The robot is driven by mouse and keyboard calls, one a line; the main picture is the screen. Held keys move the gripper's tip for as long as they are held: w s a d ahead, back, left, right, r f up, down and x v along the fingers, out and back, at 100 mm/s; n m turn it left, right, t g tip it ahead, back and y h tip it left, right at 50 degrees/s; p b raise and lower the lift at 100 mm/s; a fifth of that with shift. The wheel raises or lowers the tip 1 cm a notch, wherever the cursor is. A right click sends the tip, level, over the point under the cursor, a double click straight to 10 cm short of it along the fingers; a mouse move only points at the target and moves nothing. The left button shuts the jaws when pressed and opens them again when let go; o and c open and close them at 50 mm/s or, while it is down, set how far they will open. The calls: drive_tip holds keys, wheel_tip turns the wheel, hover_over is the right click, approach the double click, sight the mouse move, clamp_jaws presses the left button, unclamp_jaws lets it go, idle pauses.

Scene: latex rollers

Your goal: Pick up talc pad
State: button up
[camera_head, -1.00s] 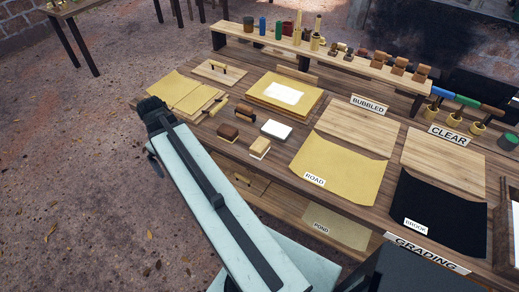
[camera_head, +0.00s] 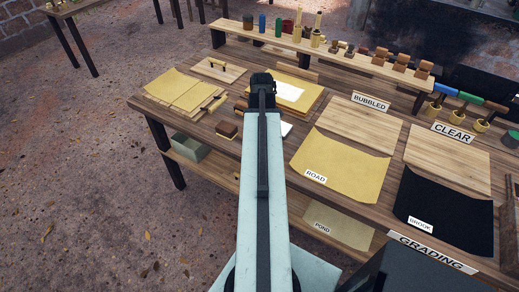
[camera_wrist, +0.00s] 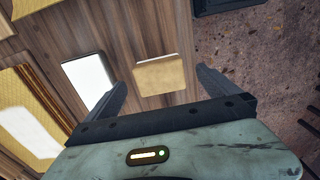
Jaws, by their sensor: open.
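A small tan pad with a thin white edge (camera_wrist: 160,76), which looks like the talc pad, lies on the wooden table in the wrist view. My gripper (camera_wrist: 162,83) is open, with a finger to each side of the pad in the picture; nothing is held. I cannot tell how far above it the fingers are.
A brown block (camera_head: 227,130) sits left of my arm near the table edge. Yellow sheets (camera_head: 180,89) and a framed tray (camera_head: 307,100) lie behind. A yellow sheet marked ROAD (camera_head: 340,165) is to the right. A grey bin (camera_head: 188,147) stands on the lower shelf.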

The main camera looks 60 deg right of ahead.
drive_tip(key=f+b, duration=0.5)
drive_tip(key=shift+w+d+f, duration=0.1)
drive_tip(key=shift+w+f, duration=0.1)
drive_tip(key=shift+r, duration=0.2)
drive_tip(key=c, duration=1.6)
wheel_tip(320, 180, up, 10)
drive_tip(key=p, duration=1)
drive_tip(key=shift+r, duration=0.2)
drive_tip(key=shift+f, duration=0.1)
drive_tip(key=shift+f, duration=0.1)
